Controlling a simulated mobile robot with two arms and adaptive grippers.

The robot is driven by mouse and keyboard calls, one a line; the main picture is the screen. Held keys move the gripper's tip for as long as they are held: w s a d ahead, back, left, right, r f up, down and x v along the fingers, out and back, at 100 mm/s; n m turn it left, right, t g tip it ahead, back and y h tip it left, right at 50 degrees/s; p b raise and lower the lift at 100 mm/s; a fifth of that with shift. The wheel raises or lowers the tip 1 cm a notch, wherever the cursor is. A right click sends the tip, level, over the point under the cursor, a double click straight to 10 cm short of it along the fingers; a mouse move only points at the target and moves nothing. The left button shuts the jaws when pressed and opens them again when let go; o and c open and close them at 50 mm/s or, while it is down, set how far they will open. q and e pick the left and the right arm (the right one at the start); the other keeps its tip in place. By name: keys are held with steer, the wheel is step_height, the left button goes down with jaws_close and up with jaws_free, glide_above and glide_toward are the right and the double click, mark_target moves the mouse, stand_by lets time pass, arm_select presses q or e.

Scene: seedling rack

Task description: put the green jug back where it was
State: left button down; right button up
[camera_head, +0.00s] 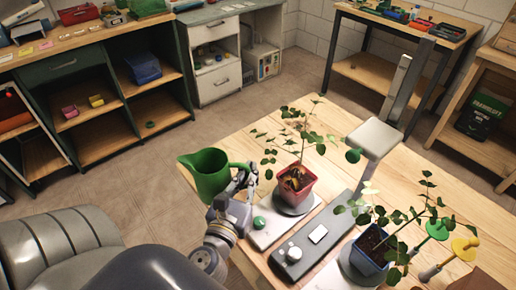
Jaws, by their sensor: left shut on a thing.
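The green jug (208,173) is held near the left edge of the wooden table, its spout to the left and its handle to the right. It looks roughly upright. My left gripper (244,181) is shut on the jug at its handle side, and its fingers partly hide the handle. From this view I cannot tell how far the jug is above the table. My right gripper is not in view.
On the table (237,143), a seedling in a red pot (297,187) stands close right of my gripper. A grey device with a knob (291,254) and a seedling in a blue pot (367,258) are nearer. Bare wood lies behind the red pot.

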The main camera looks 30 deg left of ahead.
arm_select(q)
steer(key=w+a+f, duration=0.1)
steer(key=w, duration=0.2)
steer(key=w+a+f, duration=0.1)
steer(key=w, duration=0.3)
steer(key=w+a+f, duration=0.1)
steer(key=w+f, duration=0.1)
steer(key=w, duration=0.1)
steer(key=shift+w, duration=0.2)
steer(key=shift+d+f, duration=0.1)
steer(key=shift+f, duration=0.2)
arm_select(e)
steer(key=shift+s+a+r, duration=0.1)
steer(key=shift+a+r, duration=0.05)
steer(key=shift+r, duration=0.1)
arm_select(q)
steer(key=shift+f, duration=0.2)
steer(key=c, duration=1.7)
jaws_free()
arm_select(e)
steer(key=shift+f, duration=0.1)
